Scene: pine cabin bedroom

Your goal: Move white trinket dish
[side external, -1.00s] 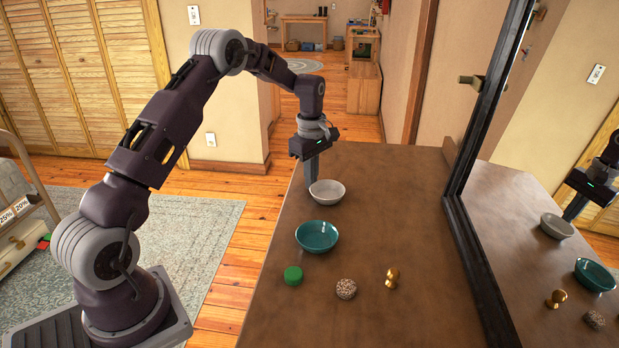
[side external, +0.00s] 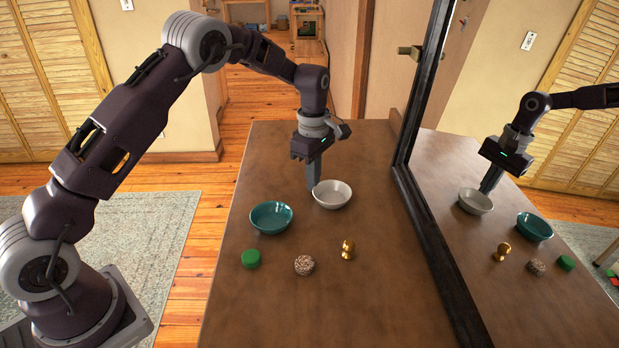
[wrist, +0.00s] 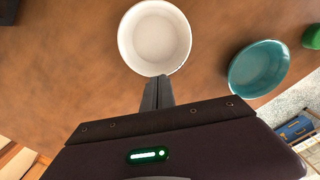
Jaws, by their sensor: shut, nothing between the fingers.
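The white trinket dish (side external: 332,195) stands upright on the brown tabletop, behind and to the right of the teal bowl. My gripper (side external: 314,184) points down with its fingers shut and empty. The fingertips are low, at the left rim of the dish, outside it. In the wrist view the dish (wrist: 155,37) is just beyond the closed fingers (wrist: 157,88), which meet or nearly meet its near rim. I cannot tell if they touch.
The teal bowl (side external: 271,217) stands left of the dish. A green disc (side external: 251,258), a speckled round thing (side external: 304,265) and a gold knob-like piece (side external: 348,250) are nearer the camera. A black-framed mirror (side external: 430,220) borders the table's right side. Bare tabletop lies right of the dish.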

